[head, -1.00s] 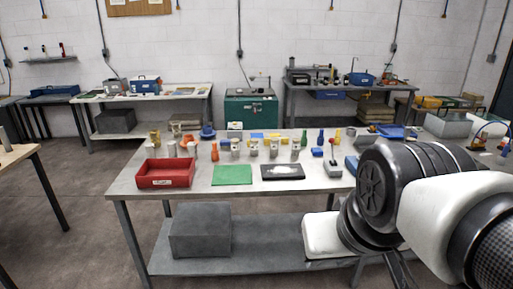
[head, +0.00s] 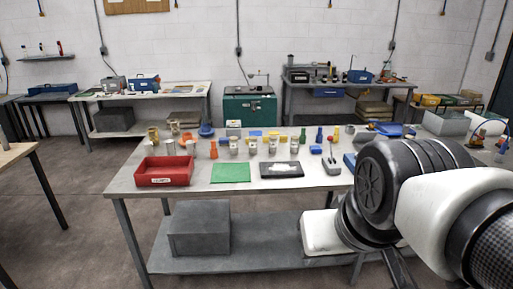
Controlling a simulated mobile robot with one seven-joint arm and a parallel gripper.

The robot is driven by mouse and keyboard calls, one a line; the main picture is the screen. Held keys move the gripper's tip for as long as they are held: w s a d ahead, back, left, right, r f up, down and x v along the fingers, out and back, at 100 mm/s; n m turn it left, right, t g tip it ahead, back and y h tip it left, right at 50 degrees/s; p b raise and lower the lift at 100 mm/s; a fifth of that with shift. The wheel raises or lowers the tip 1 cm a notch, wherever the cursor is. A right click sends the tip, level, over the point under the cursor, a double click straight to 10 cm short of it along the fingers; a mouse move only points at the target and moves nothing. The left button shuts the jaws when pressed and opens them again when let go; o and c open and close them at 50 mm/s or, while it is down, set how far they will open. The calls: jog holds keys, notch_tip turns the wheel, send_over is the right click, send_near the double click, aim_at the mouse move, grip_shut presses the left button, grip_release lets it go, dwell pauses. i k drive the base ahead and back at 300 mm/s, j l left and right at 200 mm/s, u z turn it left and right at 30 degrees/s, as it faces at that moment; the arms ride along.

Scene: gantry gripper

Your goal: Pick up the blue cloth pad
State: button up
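A small flat blue piece (head: 256,133) lies toward the back of the grey worktable (head: 215,203), behind the row of cups. It may be the blue cloth pad, but it is too small to be sure. Another blue item (head: 349,161) shows at the right, partly hidden by my arm. My arm fills the right side of the head view. My gripper itself is not visible.
A red bin (head: 165,180), a green sheet (head: 231,172) and a black tray (head: 281,169) line the front of the table. Several cups (head: 251,145), bottles and small parts stand behind them. A grey box (head: 199,228) sits on the lower shelf.

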aim_at(315, 149)
jog(key=i+l+u, duration=0.4)
jog(key=i+l, duration=1.6)
jog(key=l, duration=0.15)
